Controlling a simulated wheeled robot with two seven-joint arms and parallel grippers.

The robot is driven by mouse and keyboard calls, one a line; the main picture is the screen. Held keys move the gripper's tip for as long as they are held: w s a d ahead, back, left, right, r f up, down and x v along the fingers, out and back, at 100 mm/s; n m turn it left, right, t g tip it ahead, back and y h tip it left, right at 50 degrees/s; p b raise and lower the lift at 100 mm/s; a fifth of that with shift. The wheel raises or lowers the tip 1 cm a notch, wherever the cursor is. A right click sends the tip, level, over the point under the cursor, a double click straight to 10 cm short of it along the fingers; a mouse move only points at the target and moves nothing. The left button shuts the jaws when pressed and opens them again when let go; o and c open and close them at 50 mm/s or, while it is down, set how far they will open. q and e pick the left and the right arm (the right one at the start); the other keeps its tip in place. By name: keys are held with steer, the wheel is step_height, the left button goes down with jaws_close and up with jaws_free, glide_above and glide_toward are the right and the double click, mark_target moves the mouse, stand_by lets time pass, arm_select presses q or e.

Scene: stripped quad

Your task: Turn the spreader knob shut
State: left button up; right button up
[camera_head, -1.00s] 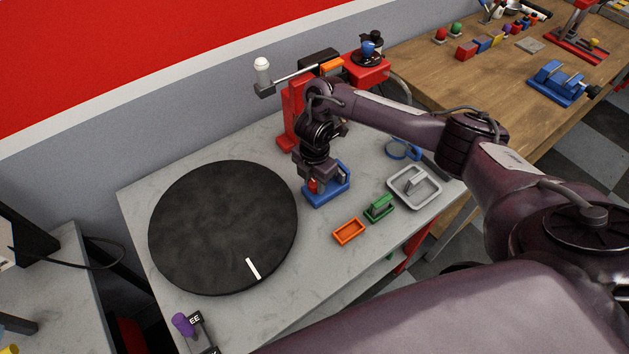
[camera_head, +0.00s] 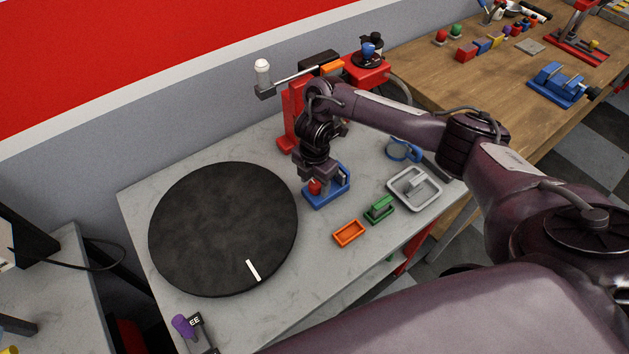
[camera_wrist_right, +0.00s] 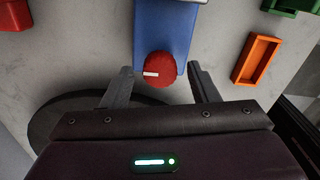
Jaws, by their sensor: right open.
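The spreader is a blue block with a red knob (camera_head: 314,187) at its left end. Its blue body (camera_head: 335,193) stands on the light stone table. In the right wrist view the round red knob (camera_wrist_right: 159,70) carries a white mark pointing left, and the blue body (camera_wrist_right: 163,25) runs up behind it. My right gripper (camera_wrist_right: 161,78) is open, with one finger on each side of the knob and visible gaps between. In the head view my right gripper (camera_head: 318,180) is over the blue block and partly hides it. My left gripper is not in view.
A large black turntable (camera_head: 223,228) lies left of the block. An orange tray (camera_head: 348,233), a green holder (camera_head: 379,210) and a grey tray (camera_head: 414,188) stand to its right. A red stand (camera_head: 291,115) rises behind my right arm.

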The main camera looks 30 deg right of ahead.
mark_target(315, 184)
step_height(315, 184, up, 8)
steer(key=shift+f+p, duration=0.25)
steer(key=shift+p, duration=0.95)
steer(key=shift+f, duration=0.1)
